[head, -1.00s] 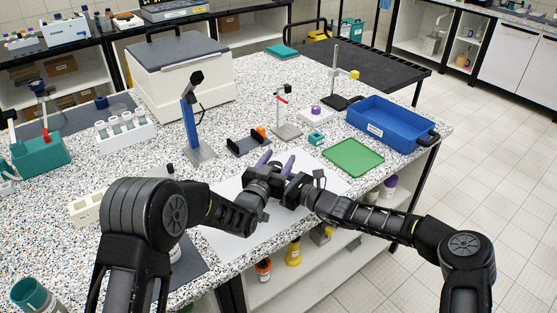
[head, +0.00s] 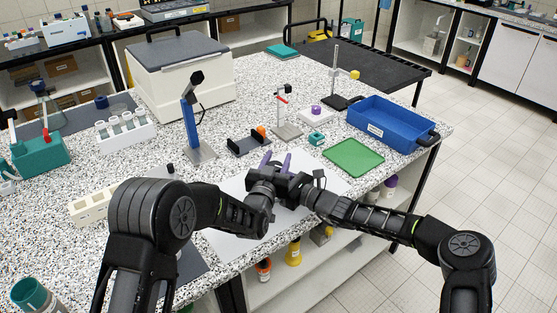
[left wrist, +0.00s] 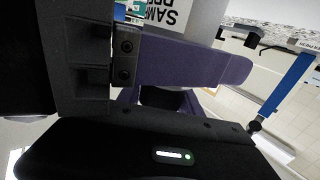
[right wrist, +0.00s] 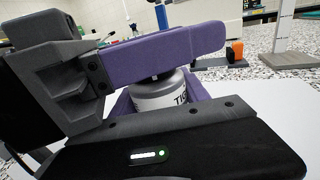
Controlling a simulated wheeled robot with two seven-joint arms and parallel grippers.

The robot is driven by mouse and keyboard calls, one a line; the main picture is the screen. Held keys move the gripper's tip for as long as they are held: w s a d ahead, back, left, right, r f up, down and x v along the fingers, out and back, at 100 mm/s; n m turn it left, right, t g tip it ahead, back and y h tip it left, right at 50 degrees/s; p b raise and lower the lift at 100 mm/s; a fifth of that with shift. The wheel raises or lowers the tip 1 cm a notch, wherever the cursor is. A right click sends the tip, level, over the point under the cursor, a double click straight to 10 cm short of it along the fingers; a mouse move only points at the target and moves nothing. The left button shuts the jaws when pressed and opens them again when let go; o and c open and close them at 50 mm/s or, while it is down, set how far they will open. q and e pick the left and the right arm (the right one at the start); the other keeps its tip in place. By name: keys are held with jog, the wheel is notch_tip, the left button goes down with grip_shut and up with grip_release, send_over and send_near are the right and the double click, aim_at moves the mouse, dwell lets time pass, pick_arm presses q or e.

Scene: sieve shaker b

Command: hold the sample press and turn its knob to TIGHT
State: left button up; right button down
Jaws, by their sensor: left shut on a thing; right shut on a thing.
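The sample press shows in the left wrist view as a pale body (left wrist: 165,14) with its name label upside down in the picture. In the right wrist view its white round part (right wrist: 163,97) carries lettering that begins "TIG". My left gripper (head: 277,157) is shut on what looks like the dark knob (left wrist: 160,96), partly covered by the purple fingers. My right gripper (right wrist: 214,62) is shut around the press, with the white part between its purple fingers. In the head view both grippers meet above the white sheet and hide most of the press. The knob's exact setting cannot be read.
A blue stand (head: 190,125), a dark holder (head: 248,146) and a small teal block (head: 317,139) stand behind the grippers. A green mat (head: 353,157) and a blue tray (head: 388,127) lie to the right. The bench's front edge runs below my forearms.

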pick_arm(q)
jog(key=shift+a+n+t+y, duration=0.2)
jog(key=shift+n+y, duration=0.6)
jog(key=shift+y, duration=0.45)
jog(key=shift+a+n+t+y, duration=0.1)
jog(key=shift+a+n+y, duration=0.1)
jog(key=shift+n+y, duration=0.85)
jog(key=shift+m, duration=0.25)
jog(key=o, duration=1.4)
jog(key=s, duration=1.2)
jog(key=shift+d, duration=0.1)
